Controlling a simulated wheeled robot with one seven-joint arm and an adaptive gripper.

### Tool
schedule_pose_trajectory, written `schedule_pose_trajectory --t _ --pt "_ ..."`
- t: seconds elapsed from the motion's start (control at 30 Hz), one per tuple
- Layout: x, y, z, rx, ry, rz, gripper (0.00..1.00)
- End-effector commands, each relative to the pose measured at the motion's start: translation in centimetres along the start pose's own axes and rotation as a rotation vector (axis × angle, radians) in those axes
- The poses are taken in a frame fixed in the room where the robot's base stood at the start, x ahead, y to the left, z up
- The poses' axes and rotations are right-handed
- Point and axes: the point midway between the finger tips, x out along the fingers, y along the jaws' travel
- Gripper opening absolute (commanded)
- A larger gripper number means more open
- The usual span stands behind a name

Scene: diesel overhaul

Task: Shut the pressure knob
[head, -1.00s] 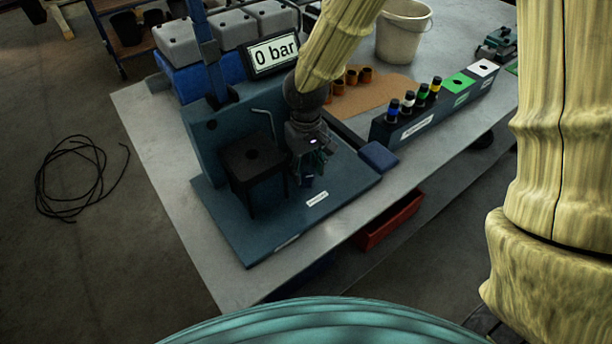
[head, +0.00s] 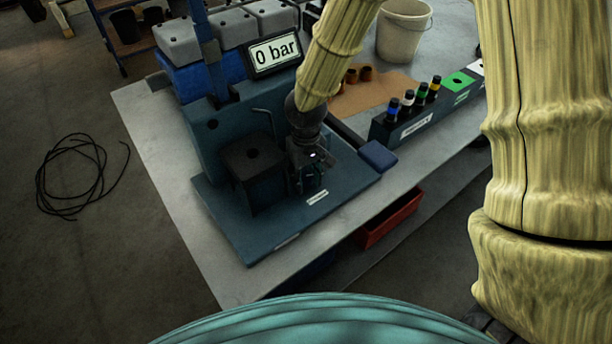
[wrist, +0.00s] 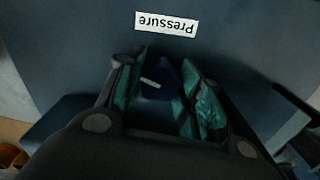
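The pressure knob (wrist: 168,82) is dark blue with a white pointer line, seen in the wrist view between my fingers. A white label reading "Pressure" (wrist: 166,23) lies just beyond it, upside down in that view. My gripper (wrist: 162,88) is open, with a teal-padded finger on each side of the knob. Whether a pad touches it I cannot tell. In the head view my gripper (head: 308,184) is low over the blue test stand's base plate (head: 262,236), beside the label (head: 317,198), and hides the knob. The display (head: 274,52) reads 0 bar.
A dark block (head: 252,175) stands on the base plate just left of my gripper. A blue pad (head: 378,156) and a rack of coloured-band parts (head: 408,130) are to the right. A lever handle (wrist: 294,100) shows at the right of the wrist view.

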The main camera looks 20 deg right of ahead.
Motion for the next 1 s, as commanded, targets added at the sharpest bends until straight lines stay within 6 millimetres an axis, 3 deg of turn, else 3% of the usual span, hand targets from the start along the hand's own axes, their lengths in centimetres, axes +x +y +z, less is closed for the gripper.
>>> schedule_pose_trajectory --t 0.47,1.0 --pt "-0.01 0.1 0.0 0.089 -0.001 0.004 0.12" --pt "-0.12 0.04 -0.02 0.556 0.0 0.003 0.12"
